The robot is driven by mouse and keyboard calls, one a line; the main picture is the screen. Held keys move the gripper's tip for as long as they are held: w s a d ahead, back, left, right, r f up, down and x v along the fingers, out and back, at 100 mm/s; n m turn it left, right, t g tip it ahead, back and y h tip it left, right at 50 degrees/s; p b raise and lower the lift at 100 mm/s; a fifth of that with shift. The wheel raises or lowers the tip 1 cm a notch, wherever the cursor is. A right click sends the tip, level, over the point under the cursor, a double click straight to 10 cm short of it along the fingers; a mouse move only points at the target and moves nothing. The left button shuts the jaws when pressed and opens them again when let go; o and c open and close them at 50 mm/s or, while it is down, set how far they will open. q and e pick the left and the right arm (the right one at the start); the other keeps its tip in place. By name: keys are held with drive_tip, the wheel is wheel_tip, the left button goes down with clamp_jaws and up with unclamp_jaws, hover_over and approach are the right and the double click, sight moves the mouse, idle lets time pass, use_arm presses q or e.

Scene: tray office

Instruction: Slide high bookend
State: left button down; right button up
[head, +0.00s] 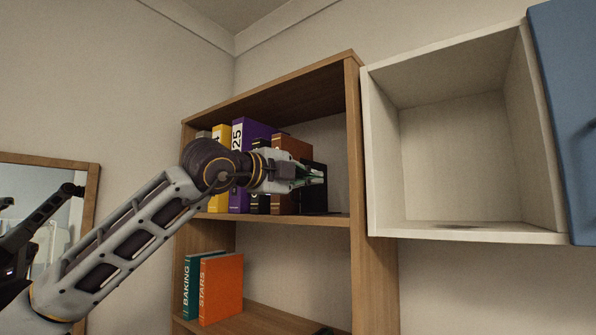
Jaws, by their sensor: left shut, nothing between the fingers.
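The high bookend (315,199) is a black, upright piece on the upper shelf (290,218) of the wooden bookcase. It stands at the right end of a row of binders and books, beside a brown book (291,147). My left gripper (322,174) is shut and empty, in front of the bookend's upper part. It hides some of the bookend, and I cannot tell whether the fingers touch it. My left arm comes in from the lower left and covers parts of the row. My right gripper is not in view.
Purple (252,131) and yellow (219,136) binders stand left in the row. A free gap lies between the bookend and the bookcase's right side panel (356,150). Orange (222,287) and teal (189,288) books stand below. An open white cabinet (382,215) with a blue door (570,100) hangs at right.

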use_arm(q)
drive_tip(key=shift+w+a+p, duration=0.6)
drive_tip(key=shift+w+p, duration=0.1)
drive_tip(key=shift+w, duration=0.1)
drive_tip(key=shift+w+a+p, duration=0.55)
drive_tip(key=shift+w+p, duration=0.15)
drive_tip(key=shift+w, duration=0.05)
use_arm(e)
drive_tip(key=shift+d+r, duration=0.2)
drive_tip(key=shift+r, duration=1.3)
use_arm(q)
drive_tip(key=shift+a, duration=0.1)
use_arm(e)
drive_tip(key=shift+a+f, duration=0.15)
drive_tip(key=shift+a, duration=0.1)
